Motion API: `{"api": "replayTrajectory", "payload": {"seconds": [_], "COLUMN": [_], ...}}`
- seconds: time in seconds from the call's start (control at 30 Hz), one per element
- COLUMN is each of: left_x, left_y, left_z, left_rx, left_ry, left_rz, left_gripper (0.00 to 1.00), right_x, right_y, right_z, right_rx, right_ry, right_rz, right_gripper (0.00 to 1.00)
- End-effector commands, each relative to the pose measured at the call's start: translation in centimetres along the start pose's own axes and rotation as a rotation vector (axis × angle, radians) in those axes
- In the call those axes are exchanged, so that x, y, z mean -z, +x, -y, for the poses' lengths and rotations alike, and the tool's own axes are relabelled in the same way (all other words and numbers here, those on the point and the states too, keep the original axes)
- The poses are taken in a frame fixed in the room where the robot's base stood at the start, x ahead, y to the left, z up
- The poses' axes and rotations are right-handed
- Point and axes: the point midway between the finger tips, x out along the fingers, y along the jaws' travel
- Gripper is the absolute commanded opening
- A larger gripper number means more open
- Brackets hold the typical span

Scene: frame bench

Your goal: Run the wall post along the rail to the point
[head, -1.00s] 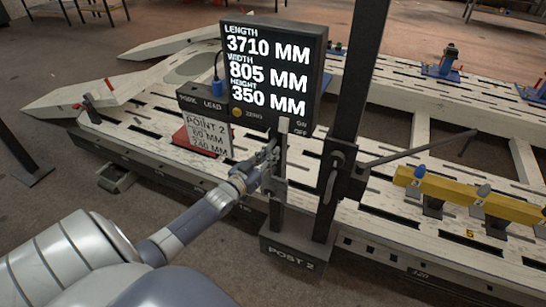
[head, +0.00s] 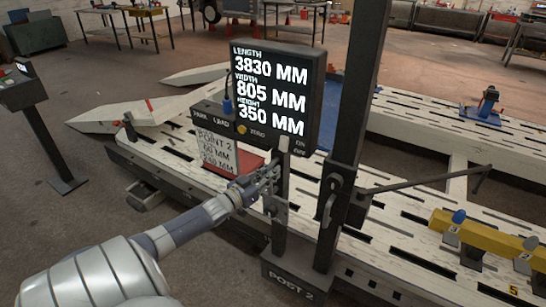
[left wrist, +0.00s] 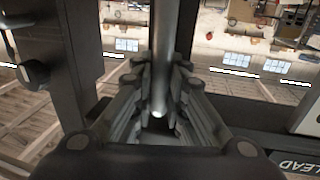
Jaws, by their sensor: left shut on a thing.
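The wall post (head: 355,110) stands upright at the near long side of the frame bench, its foot (head: 295,278) marked POST 2. The dark rail (head: 150,178) runs along that side. A display (head: 270,95) on the post reads length 3830 mm, width 805 mm, height 350 mm. A thin pointer arm (head: 425,184) reaches right from the post over the bench. A card (head: 215,152) reads POINT 2, its figures partly blurred. My left gripper (head: 268,178) is shut on a grey upright handle (left wrist: 160,75), below the display. My right gripper is out of view.
The slotted white bench (head: 405,235) carries a yellow beam (head: 490,240) on clamps at right and a blue stand (head: 487,105) farther back. A separate console (head: 35,110) stands at left. Floor is clear at left between console and bench.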

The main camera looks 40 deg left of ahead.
Motion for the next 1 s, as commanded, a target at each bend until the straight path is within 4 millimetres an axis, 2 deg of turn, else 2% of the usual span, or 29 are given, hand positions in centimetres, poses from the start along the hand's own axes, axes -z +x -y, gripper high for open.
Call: {"api": "replayTrajectory", "payload": {"seconds": [0.03,0.33,0.37,0.4,0.43,0.8,1.0], "left_x": [1.0,1.1,1.1,1.1,1.1,0.4,0.2], "left_y": [0.3,0.3,0.3,0.3,0.3,0.0,-1.6], "left_z": [0.1,0.2,0.2,0.2,0.2,0.1,0.1], "left_rx": [-0.003,-0.002,-0.001,-0.001,-0.001,0.0,0.0], "left_ry": [0.002,0.002,0.002,0.002,0.002,0.001,-0.001], "left_rz": [-0.019,-0.021,-0.021,-0.022,-0.022,-0.008,-0.004], "left_gripper": [0.0,0.0,0.2,0.29,0.34,0.34,0.34], "right_x": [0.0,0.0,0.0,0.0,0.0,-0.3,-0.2], "right_y": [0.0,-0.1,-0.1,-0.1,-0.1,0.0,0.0], "right_z": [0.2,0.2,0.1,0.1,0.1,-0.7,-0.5], "right_rx": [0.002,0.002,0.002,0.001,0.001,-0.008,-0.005], "right_ry": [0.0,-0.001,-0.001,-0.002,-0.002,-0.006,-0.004], "right_rz": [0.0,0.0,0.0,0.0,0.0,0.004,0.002], "right_gripper": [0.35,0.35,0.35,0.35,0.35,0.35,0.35]}}
